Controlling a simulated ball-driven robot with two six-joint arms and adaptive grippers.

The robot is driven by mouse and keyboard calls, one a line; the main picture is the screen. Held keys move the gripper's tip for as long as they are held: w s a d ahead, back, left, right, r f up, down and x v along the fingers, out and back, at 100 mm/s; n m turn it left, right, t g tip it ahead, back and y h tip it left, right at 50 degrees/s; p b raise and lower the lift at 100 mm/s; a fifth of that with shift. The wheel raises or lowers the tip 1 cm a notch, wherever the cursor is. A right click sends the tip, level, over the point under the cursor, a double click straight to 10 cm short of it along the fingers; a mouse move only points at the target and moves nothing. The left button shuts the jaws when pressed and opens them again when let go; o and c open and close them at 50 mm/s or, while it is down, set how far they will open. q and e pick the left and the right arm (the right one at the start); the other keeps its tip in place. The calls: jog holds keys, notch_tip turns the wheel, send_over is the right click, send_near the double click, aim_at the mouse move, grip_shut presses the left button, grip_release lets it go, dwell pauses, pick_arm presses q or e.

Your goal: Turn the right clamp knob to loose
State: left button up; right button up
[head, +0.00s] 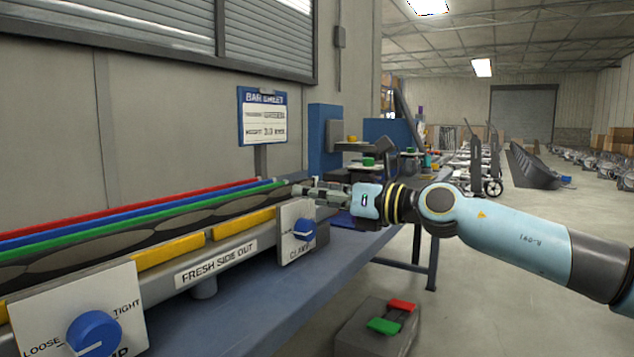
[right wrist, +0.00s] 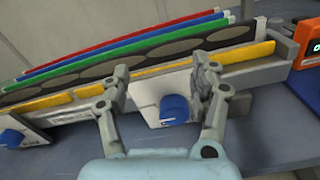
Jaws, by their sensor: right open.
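The right clamp knob (head: 304,229) is a blue dial on a white plate (head: 288,251) lettered CLAMP, on the front of the long fixture. A pale pointer line shows on it, but I cannot read its setting. My right gripper (head: 318,195) is above and behind this plate in the head view. In the right wrist view its open, empty fingers (right wrist: 162,82) stand either side of the right knob (right wrist: 174,108), apart from it. The left clamp knob (head: 94,335), also blue, sits by LOOSE and TIGHT lettering. My left gripper is out of view.
Red, blue and green strips (head: 130,216) run along the fixture behind yellow pads (head: 168,252). A blue bench (head: 335,250) lies under it. A pedestal with green and red buttons (head: 384,326) stands on the floor. An orange device (right wrist: 304,45) sits at the fixture's right end.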

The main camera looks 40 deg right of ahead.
jog(key=shift+r, duration=1.3)
